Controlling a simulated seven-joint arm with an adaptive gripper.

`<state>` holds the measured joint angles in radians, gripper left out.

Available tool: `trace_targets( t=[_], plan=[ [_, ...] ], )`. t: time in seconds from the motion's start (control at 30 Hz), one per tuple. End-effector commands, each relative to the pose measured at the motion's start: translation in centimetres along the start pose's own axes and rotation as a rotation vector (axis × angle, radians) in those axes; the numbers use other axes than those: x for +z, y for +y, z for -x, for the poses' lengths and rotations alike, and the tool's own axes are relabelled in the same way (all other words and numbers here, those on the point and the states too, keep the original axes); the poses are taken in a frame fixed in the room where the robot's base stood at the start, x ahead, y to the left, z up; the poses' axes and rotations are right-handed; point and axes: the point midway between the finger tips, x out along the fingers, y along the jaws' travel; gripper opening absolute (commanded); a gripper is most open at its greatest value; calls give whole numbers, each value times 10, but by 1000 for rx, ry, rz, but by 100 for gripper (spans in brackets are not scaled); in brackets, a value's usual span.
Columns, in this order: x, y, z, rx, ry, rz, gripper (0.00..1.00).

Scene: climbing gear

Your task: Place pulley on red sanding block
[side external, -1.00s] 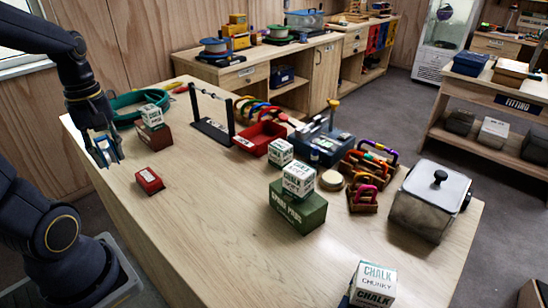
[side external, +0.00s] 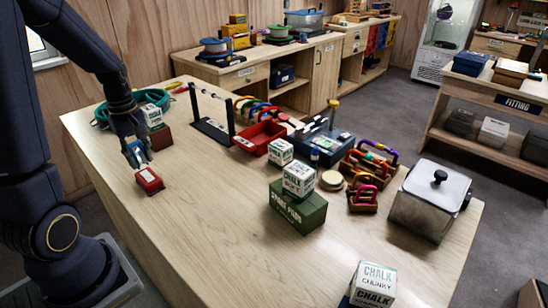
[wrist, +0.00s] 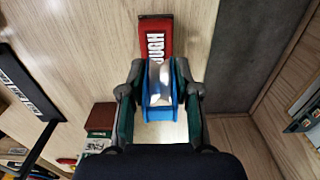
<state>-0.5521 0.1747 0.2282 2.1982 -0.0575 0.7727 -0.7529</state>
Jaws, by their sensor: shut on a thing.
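The red sanding block (side external: 149,181) lies on the bench near its left edge. In the wrist view the block (wrist: 155,38) shows just ahead of my fingers, with white lettering on it. My gripper (side external: 137,153) is shut on the pulley, a small blue and silver piece (wrist: 160,85). In the wrist view my gripper (wrist: 160,95) has one finger on each side of the pulley. The pulley is above and just behind the block in the side view; whether they touch cannot be told.
A dark red box with a chalk cube (side external: 153,115) on it stands close behind my gripper. A black rack (side external: 212,115) and a red tray (side external: 260,138) are to the right. The bench (side external: 200,220) in front of the block is clear.

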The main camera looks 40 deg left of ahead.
Motion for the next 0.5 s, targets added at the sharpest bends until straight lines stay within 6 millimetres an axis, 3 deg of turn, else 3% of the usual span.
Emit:
trace_targets(
  t=[0.3, 0.5],
  plan=[
    [-3, 5, -37, -2, -2, 2, 0],
    [-3, 6, -39, 0, -1, 0, 0]
  ],
)
